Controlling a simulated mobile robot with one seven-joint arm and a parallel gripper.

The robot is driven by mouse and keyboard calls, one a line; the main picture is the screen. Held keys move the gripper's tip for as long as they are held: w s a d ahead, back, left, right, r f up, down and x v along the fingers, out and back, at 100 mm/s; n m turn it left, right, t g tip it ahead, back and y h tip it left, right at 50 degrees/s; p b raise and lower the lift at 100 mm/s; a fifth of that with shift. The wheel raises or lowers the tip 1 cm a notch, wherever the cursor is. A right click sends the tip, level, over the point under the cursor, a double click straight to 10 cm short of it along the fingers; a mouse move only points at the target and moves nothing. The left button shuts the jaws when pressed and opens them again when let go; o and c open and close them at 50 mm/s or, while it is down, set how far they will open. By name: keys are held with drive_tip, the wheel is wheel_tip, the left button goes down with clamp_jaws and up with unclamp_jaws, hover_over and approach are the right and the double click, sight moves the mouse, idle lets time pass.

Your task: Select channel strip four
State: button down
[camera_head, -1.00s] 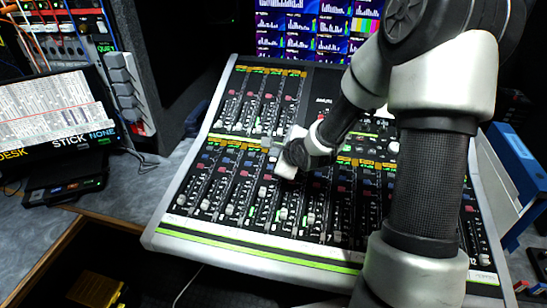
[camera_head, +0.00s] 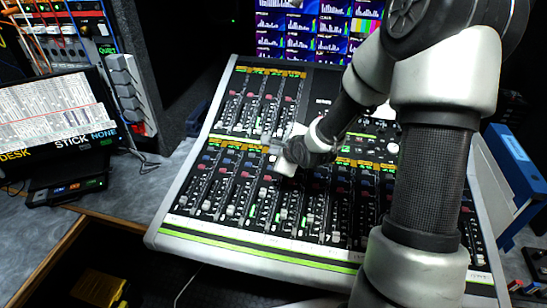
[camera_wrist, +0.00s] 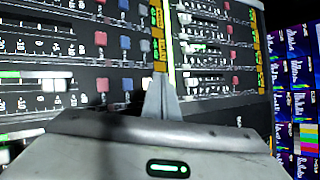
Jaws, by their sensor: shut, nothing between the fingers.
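The mixing console (camera_head: 155,238) lies tilted with two banks of channel strips. The lower bank (camera_head: 232,190) has several strips with red and blue buttons, faders and yellow-green labels at the top; the upper bank (camera_head: 262,98) sits behind it. My gripper (camera_head: 269,141) is shut and empty over the label row between the banks. In the wrist view my gripper's fingertips (camera_wrist: 160,78) lie beside the yellow label row (camera_wrist: 158,30), with red and blue buttons (camera_wrist: 125,42) to the left. Contact cannot be told.
Screens with level meters (camera_head: 300,25) stand behind the console. A tilted display (camera_head: 55,110) stands on the left desk. Blue binders (camera_head: 512,150) stand to the right. My forearm covers the console's right part. A yellow box (camera_head: 97,288) lies low at front left.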

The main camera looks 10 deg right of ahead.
drive_tip(key=r+p, duration=0.4)
drive_tip(key=shift+s+a+r, duration=0.15)
drive_tip(key=shift+s+r, duration=0.15)
drive_tip(key=shift+r, duration=0.1)
idle(0.5)
